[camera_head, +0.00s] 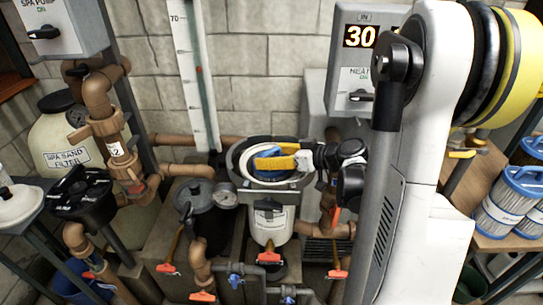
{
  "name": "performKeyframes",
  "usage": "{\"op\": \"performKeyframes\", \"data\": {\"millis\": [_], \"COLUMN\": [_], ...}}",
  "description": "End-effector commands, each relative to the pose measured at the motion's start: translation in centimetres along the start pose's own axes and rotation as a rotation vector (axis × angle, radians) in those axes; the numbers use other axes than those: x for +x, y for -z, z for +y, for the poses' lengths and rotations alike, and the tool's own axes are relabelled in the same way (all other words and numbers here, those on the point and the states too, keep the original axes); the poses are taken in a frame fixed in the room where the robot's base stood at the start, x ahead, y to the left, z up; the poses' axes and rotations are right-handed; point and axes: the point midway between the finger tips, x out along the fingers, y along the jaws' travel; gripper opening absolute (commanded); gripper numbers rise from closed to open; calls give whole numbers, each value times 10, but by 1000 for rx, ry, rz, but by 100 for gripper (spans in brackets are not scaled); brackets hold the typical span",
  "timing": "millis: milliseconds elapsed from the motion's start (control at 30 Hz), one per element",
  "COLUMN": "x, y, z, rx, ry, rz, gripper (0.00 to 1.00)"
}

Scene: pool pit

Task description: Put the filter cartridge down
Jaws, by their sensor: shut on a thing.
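The filter cartridge shows as a blue cap (268,175) within the round white opening of a filter housing (241,168) at the centre. Only its top is visible; the housing wall hides any lower part, so I cannot tell how deep it sits. My gripper (265,162) has yellow fingers, reaches in from the right, and is shut on the cartridge at its cap. The fingers cover part of the cap.
Several blue-capped cartridges (505,200) stand on a wooden shelf at right. A heater box (352,60) hangs behind.

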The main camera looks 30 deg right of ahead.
Motion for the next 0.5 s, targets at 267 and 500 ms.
{"op": "performKeyframes", "data": {"millis": [267, 500], "x": [2, 2], "y": [-6, -5], "z": [1, 1], "rx": [0, 0], "ry": [0, -1], "rz": [1, 0], "gripper": [39, 100]}}
